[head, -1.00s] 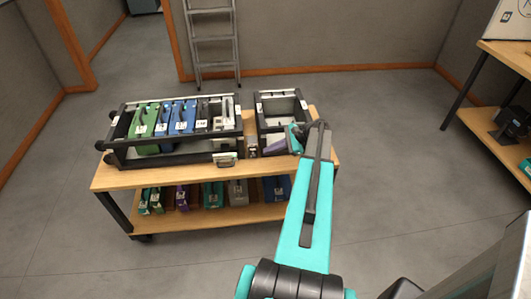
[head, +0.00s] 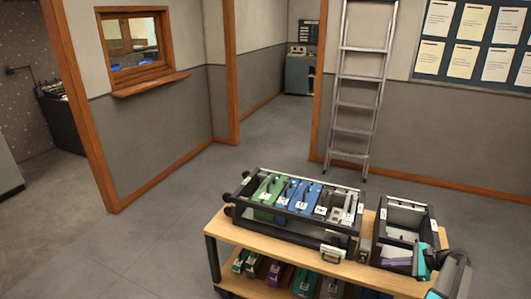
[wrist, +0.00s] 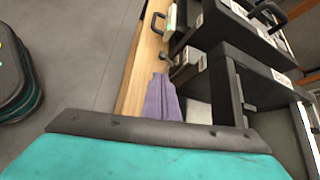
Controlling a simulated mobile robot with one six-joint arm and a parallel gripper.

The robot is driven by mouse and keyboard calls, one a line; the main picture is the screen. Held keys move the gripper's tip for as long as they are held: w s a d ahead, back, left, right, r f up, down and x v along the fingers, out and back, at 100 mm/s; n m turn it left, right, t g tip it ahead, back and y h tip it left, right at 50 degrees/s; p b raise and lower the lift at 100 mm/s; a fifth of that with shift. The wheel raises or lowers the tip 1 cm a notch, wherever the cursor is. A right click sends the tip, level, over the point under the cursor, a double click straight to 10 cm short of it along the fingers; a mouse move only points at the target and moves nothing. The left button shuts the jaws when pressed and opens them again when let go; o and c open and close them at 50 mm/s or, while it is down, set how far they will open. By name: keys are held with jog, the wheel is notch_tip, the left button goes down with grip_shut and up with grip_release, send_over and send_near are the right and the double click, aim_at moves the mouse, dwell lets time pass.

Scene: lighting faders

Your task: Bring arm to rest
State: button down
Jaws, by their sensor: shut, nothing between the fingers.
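My gripper (head: 386,262) is at the lower right of the head view, at the front of the small open case (head: 404,207). Its purple fingers are shut with nothing between them and point left. In the wrist view the fingers (wrist: 158,80) show over the wooden cart top, beside the dark case frames. I cannot tell whether they touch anything. My arm is bent and only partly visible at the lower right corner of the head view.
A wooden cart (head: 262,244) carries a black rack (head: 335,237) of green, blue and grey modules; more modules sit on its lower shelf. A ladder (head: 357,95) leans on the wall behind. The floor left of the cart is clear.

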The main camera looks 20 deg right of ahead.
jog(key=s+a+f+n+g, duration=0.1)
jog(key=a+f+n+g, duration=0.2)
jog(key=a+f, duration=0.55)
jog(key=s+a+f+n+g, duration=0.1)
jog(key=a+f+n+g, duration=0.2)
jog(key=a, duration=1)
jog(key=s+a+f+n+g, duration=0.15)
jog(key=a+f+n, duration=0.3)
jog(key=a, duration=0.65)
jog(key=s+a+f+n+g+h, duration=0.3)
jog(key=s+a+n, duration=0.3)
jog(key=s+a, duration=0.2)
jog(key=s+a+f+n+g+h, duration=0.3)
jog(key=s+a+n, duration=0.4)
jog(key=s, duration=0.6)
jog(key=shift+a+f+h, duration=0.3)
jog(key=shift+a+f, duration=0.55)
jog(key=shift+a, duration=0.15)
jog(key=shift+n+g, duration=0.25)
